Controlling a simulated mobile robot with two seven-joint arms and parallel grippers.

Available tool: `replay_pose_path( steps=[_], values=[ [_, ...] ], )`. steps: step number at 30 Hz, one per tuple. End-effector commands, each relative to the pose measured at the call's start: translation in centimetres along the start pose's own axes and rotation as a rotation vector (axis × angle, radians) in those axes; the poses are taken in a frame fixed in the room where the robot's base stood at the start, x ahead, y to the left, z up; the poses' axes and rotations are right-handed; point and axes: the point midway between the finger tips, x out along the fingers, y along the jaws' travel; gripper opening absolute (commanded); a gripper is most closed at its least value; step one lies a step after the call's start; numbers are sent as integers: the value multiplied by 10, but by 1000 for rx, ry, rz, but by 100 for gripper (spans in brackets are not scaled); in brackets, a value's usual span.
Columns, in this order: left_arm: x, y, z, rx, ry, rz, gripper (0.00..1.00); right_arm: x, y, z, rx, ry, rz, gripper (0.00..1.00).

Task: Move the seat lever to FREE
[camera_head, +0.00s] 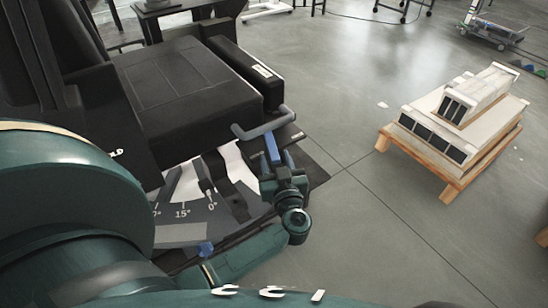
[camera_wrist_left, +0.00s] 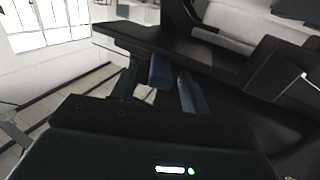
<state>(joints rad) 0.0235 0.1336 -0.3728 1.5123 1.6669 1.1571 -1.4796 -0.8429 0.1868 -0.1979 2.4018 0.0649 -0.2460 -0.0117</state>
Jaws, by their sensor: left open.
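A black seat (camera_head: 185,85) stands at the upper left in the head view. A grey bent bar (camera_head: 265,125) sticks out at its right front side. A blue piece (camera_head: 272,148) sits just below the bar; I cannot tell for certain whether it is the seat lever. No FREE mark is readable. My left gripper (camera_head: 279,168) is at the lower end of this blue piece. In the left wrist view my left gripper (camera_wrist_left: 160,92) is open, with a dark blue block (camera_wrist_left: 161,72) between or just beyond its fingers. Contact cannot be told. My right gripper is not in view.
A plate with angle marks (camera_head: 195,210) lies below the seat, with a small blue piece (camera_head: 206,248) at its edge. A wooden pallet (camera_head: 450,150) with stacked pale boxes stands to the right. The floor between seat and pallet is clear.

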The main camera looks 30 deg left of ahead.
Motion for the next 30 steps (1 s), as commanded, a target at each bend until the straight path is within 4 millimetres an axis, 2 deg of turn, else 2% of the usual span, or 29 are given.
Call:
replay_pose_path(
  steps=[10,26,30],
  values=[
    [0,0,0,-1,0,0,45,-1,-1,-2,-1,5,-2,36],
    [0,0,0,-1,0,0,2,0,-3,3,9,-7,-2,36],
    [0,0,0,-1,0,0,0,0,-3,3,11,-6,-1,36]
  ],
)
